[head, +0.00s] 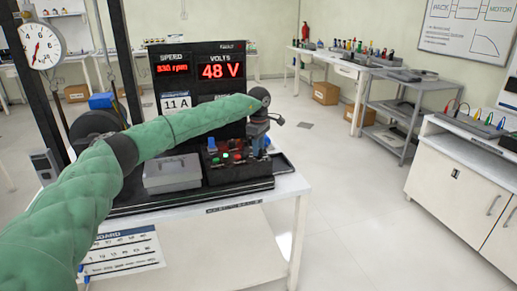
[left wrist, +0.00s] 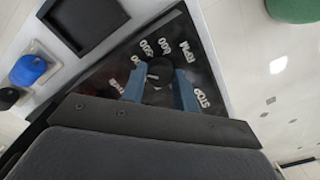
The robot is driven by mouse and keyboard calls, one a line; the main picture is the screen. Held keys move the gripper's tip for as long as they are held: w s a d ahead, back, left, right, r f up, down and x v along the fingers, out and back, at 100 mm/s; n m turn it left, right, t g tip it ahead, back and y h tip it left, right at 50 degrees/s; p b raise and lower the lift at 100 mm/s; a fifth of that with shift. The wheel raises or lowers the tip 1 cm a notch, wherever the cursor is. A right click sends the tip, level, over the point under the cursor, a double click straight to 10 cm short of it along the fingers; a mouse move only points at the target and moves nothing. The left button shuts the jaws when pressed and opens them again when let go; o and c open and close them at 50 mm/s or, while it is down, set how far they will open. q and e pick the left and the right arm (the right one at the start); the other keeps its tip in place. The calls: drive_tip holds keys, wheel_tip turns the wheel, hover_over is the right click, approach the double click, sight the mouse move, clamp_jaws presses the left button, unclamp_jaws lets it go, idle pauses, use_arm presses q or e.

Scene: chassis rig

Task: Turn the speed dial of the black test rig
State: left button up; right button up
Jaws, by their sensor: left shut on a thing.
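The black test rig (head: 225,172) stands on a white table, with lit red displays for speed, apparently 330 rpm, and 48 V. In the left wrist view, the black speed dial (left wrist: 158,72) sits on a dark panel printed with RPM, STOP and numbers. My left gripper (left wrist: 160,88) reaches down over the rig's right end, its two blue fingers on either side of the dial and shut on it. In the head view the left gripper (head: 258,140) hides the dial. My right gripper is not in view.
A grey box (head: 172,175) and several coloured buttons (head: 226,158) are beside the gripper on the rig. A shallow black tray (head: 282,162) lies at the right table edge, also in the wrist view. A blue cap (left wrist: 30,69) is nearby. The floor to the right is clear.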

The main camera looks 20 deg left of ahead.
use_arm(q)
drive_tip(key=shift+a+r, duration=0.1)
drive_tip(key=shift+r, duration=0.1)
drive_tip(key=o, duration=1)
drive_tip(key=shift+f, duration=0.1)
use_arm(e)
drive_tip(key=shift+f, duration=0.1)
use_arm(q)
wheel_tip(320, 180, up, 8)
drive_tip(key=shift+f+b, duration=0.25)
drive_tip(key=shift+b, duration=0.25)
drive_tip(key=shift+r, duration=0.1)
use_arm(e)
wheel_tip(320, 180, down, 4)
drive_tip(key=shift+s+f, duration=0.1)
use_arm(q)
drive_tip(key=shift+n, duration=0.3)
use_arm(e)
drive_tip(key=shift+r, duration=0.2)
